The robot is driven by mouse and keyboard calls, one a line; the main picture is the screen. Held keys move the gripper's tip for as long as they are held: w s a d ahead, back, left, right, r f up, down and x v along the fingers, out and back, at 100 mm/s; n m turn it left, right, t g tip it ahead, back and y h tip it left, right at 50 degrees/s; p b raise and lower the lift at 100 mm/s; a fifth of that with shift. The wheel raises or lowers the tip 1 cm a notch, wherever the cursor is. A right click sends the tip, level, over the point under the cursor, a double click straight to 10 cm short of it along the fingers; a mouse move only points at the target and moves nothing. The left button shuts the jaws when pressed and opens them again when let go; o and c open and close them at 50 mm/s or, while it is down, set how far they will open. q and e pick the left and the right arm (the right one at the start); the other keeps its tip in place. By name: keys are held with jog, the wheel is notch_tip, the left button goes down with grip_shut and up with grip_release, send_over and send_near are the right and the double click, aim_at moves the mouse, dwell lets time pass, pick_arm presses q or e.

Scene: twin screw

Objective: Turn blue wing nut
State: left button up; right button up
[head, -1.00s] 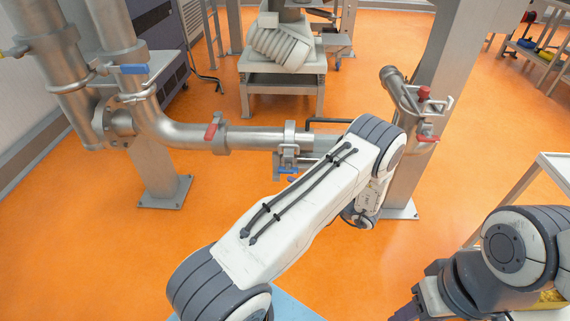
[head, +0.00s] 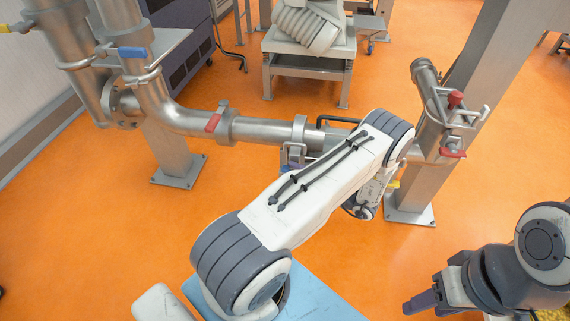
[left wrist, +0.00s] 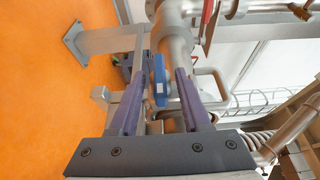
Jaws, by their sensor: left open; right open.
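The blue wing nut (left wrist: 159,82) shows in the left wrist view, on a metal pipe fitting. My left gripper (left wrist: 161,70) is open, its two purple fingers on either side of the wing nut with gaps showing; I cannot tell the depth between them. In the head view my left arm crosses the middle and largely hides this gripper and the clamp on the horizontal pipe. Another blue handle (head: 132,52) sits on the upright pipe at the left. My right gripper (head: 422,302) is open and empty at the lower right, partly out of frame.
The horizontal pipe (head: 262,130) runs toward a post (head: 409,190) on the right. Red handles sit on the pipe (head: 213,122) and beside the post (head: 453,153). A machine stand (head: 310,68) is behind. Orange floor (head: 80,250) is open at the lower left.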

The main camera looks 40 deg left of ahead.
aim_at(284, 166)
pick_arm(q)
jog(key=shift+s+a, duration=0.25)
jog(key=shift+a, duration=0.9)
jog(key=shift+s+a, duration=0.2)
jog(key=shift+a, duration=0.95)
